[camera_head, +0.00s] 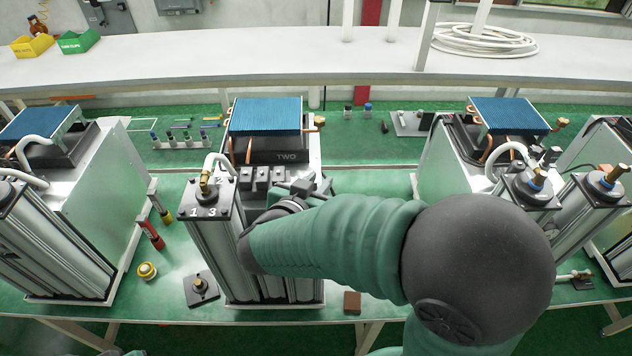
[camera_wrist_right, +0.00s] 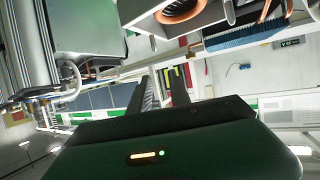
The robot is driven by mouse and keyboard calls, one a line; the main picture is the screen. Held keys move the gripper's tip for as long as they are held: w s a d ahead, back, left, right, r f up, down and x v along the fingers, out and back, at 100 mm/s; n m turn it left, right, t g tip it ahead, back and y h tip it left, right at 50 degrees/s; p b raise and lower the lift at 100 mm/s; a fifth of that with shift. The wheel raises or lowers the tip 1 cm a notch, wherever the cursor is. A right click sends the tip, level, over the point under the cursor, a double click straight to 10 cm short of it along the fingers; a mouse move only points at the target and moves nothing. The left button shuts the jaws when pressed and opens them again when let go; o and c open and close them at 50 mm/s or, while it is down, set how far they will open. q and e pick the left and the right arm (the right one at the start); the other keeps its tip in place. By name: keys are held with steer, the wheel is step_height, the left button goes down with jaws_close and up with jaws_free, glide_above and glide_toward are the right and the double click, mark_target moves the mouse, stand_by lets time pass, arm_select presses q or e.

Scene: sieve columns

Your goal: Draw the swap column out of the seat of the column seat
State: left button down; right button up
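A silver column (camera_head: 215,250) with a dark cap marked 1, 2, 3 and a brass fitting stands upright at the front left of the unit marked TWO (camera_head: 287,157). I cannot tell whether it is the swap column. My right arm hides much of the space right of it, and no column seat shows clearly. My right gripper (camera_head: 308,187) is above the front of this unit, right of the cap, and partly hidden by its own wrist. In the right wrist view its two dark fingers (camera_wrist_right: 160,88) are apart with nothing visible between them.
Similar units stand at the left (camera_head: 60,230) and right (camera_head: 530,190), the right one with capped columns. A black square plate with a brass fitting (camera_head: 200,288), a yellow round piece (camera_head: 147,271) and a brown block (camera_head: 352,302) lie on the green bench. A white shelf (camera_head: 300,60) runs behind.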

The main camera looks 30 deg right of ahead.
steer(key=b+v, duration=0.3)
steer(key=v, duration=1.4)
steer(key=shift+w+f, duration=0.1)
steer(key=shift+f, duration=0.05)
